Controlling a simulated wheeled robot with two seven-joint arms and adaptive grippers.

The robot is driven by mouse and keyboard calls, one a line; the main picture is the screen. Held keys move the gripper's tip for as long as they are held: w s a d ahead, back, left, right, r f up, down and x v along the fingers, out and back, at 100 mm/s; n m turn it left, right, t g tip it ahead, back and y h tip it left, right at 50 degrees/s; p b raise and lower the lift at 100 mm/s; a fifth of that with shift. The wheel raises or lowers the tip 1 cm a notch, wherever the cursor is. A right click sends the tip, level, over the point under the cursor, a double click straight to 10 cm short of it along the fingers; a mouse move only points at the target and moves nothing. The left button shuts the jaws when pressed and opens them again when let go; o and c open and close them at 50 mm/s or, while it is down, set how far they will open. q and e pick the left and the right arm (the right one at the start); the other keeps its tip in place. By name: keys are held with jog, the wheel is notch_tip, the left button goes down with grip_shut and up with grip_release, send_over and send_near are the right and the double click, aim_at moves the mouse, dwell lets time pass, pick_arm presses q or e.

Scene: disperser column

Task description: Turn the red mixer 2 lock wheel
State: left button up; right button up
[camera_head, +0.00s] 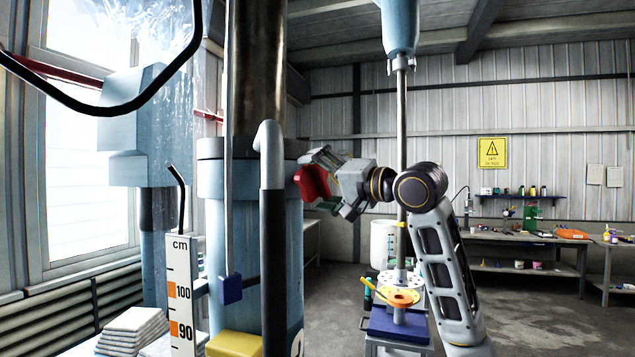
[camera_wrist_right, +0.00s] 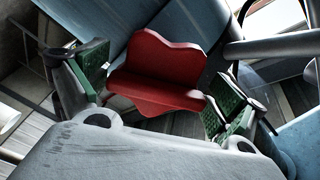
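The red lock wheel (camera_head: 312,183) sits on the right side of the blue column (camera_head: 290,240) in the head view, partly hidden by my gripper. In the right wrist view the red wheel (camera_wrist_right: 158,72) is lobed and lies between the two green-padded fingers. My right gripper (camera_head: 325,183) is at the wheel with its fingers spread wide. In the right wrist view gaps show between the wheel and both pads of my right gripper (camera_wrist_right: 155,88), the left one narrow. My left gripper is not in view.
A cm scale (camera_head: 182,295) and a vertical grey-black pipe (camera_head: 271,230) stand at the column's front. A mixer shaft (camera_head: 402,130) stands behind my right arm, above a blue stand (camera_head: 400,325). A workbench (camera_head: 520,238) is at the back right; the floor before it is clear.

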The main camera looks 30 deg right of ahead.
jog(key=v, duration=1.2)
dwell(0.6)
jog(key=shift+n, duration=0.4)
dwell(0.4)
